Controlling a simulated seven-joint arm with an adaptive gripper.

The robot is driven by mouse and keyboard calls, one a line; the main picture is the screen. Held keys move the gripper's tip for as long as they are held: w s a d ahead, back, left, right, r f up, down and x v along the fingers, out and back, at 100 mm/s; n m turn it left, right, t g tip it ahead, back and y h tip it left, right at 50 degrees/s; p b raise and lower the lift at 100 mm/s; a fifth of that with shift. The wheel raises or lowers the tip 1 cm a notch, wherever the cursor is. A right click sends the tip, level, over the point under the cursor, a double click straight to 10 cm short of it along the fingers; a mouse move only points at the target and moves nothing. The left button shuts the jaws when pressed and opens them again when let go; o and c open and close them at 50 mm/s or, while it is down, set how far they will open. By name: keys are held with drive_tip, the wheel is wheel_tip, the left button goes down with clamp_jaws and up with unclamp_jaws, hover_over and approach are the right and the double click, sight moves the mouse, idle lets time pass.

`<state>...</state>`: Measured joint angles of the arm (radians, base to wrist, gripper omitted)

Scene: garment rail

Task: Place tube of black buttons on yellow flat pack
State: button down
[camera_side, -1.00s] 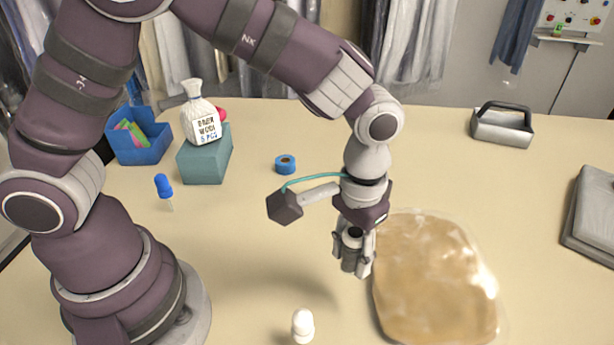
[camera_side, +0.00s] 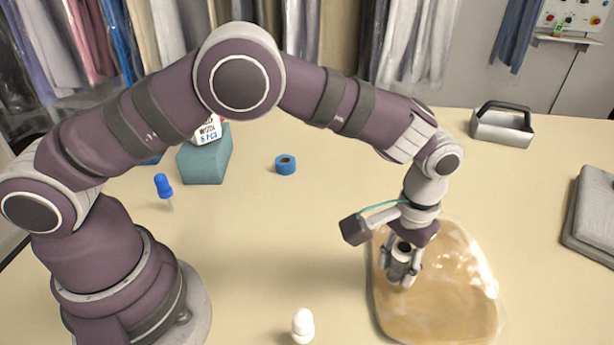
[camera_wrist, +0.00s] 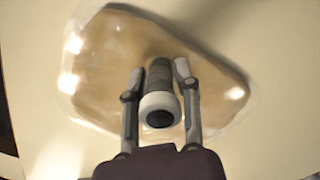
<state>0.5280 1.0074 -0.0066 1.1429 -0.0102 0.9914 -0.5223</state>
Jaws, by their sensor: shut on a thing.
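The yellow flat pack (camera_side: 440,300) is a tan, glossy, clear-wrapped packet lying flat on the table, right of centre in the side view. It fills much of the wrist view (camera_wrist: 105,60). My gripper (camera_side: 402,275) is over the left upper part of the pack and points down. In the wrist view my gripper (camera_wrist: 160,85) is shut on the tube of black buttons (camera_wrist: 159,100), a dark cylinder with a pale ring at its near end.
A white bottle-like item (camera_side: 302,326) stands at the front. A blue tape roll (camera_side: 286,165), a blue-capped item (camera_side: 163,187) and a teal block (camera_side: 205,160) are behind left. A metal handled box (camera_side: 502,125) and a grey folded stack (camera_side: 595,215) are at right.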

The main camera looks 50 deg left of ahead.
sight(405, 247)
drive_tip(key=c, duration=0.8)
unclamp_jaws()
drive_tip(key=shift+r, duration=0.2)
wheel_tip(405, 247, up, 11)
drive_tip(key=shift+r, duration=0.2)
drive_tip(key=s+a+r+t, duration=0.2)
drive_tip(key=s+a+r, duration=0.15)
drive_tip(key=a, duration=0.35)
drive_tip(key=s+a+r+t, duration=0.2)
drive_tip(key=s+a+r, duration=0.1)
drive_tip(key=a+r, duration=0.25)
drive_tip(key=s+a+f+t, duration=0.1)
drive_tip(key=s+a+f, duration=0.3)
drive_tip(key=s+a, duration=0.1)
drive_tip(key=shift+s+t, duration=0.3)
drive_tip(key=shift+s, duration=0.55)
